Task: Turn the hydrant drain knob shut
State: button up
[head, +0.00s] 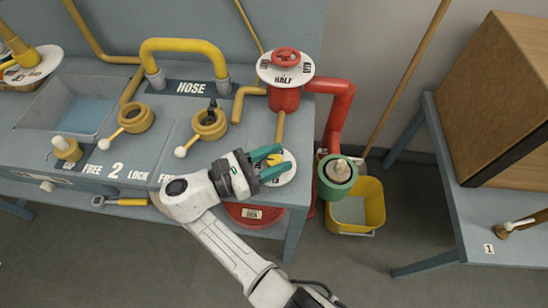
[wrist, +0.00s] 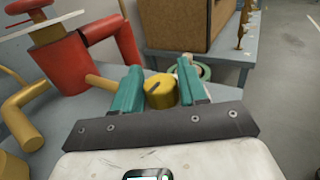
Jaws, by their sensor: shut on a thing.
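A yellow drain knob (head: 274,159) stands on a round white dial plate (head: 287,174) at the bench's front right. In the wrist view the yellow knob (wrist: 160,92) shows a dark pointer line on its top. My gripper (head: 270,161) reaches it from the left, with one teal finger on each side. The fingers (wrist: 160,85) are shut on the knob. The red hydrant (head: 284,98) stands behind, with a red handwheel on top and a white dial reading "HALF". My fingers cover part of the knob's plate, and its labels are too small to read.
A green-rimmed cup (head: 335,178) on the red pipe (head: 340,105) hangs right of my gripper, above a yellow bucket (head: 370,203). Yellow valves (head: 209,123) and a HOSE arch (head: 184,46) stand on the bench. A side table (head: 485,200) holds a wooden box.

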jog(key=o, duration=0.9)
jog(key=shift+o, duration=0.2)
jog(key=b+v, duration=0.1)
jog(key=v, duration=0.9)
jog(key=shift+s+a, duration=0.1)
jog(key=shift+a, duration=0.25)
jog(key=shift+s+f, duration=0.1)
